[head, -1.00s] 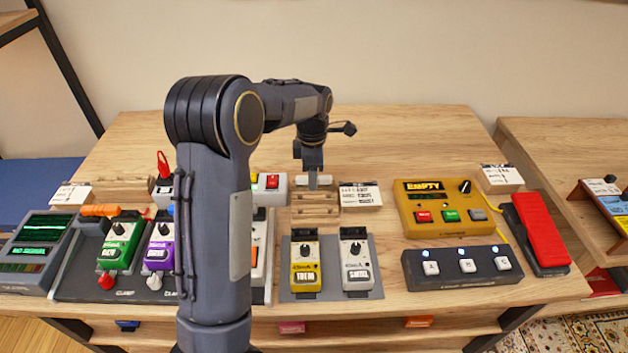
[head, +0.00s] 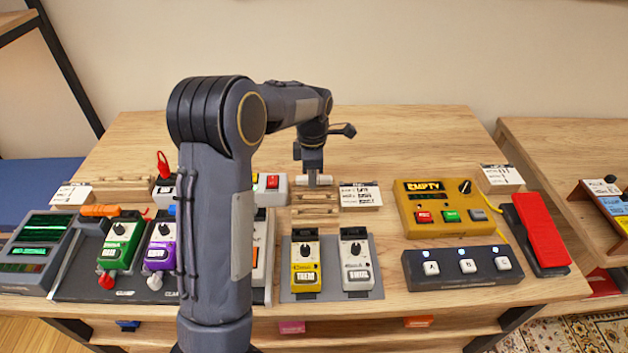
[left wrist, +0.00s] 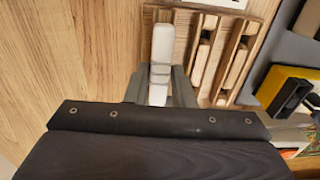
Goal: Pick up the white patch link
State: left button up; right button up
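The white patch link (head: 322,181) is a short pale bar at the back of the small slatted wooden rack (head: 315,210). My left gripper (head: 312,180) points down over it. In the left wrist view the link (left wrist: 161,50) runs lengthwise between the two grey fingers (left wrist: 160,88), which press close on both sides, so the gripper looks shut on it. The link overlaps one side of the rack in that view; I cannot tell whether it is clear of the wood. My right gripper is not in view.
A white card (head: 360,195) stands right of the rack. Yellow (head: 305,270) and white (head: 356,265) pedals are in front. A yellow box (head: 440,208) and red pedal (head: 541,232) are farther right. The back of the table is bare.

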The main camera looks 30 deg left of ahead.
pick_arm(q)
grip_shut()
jog(key=shift+r, duration=0.15)
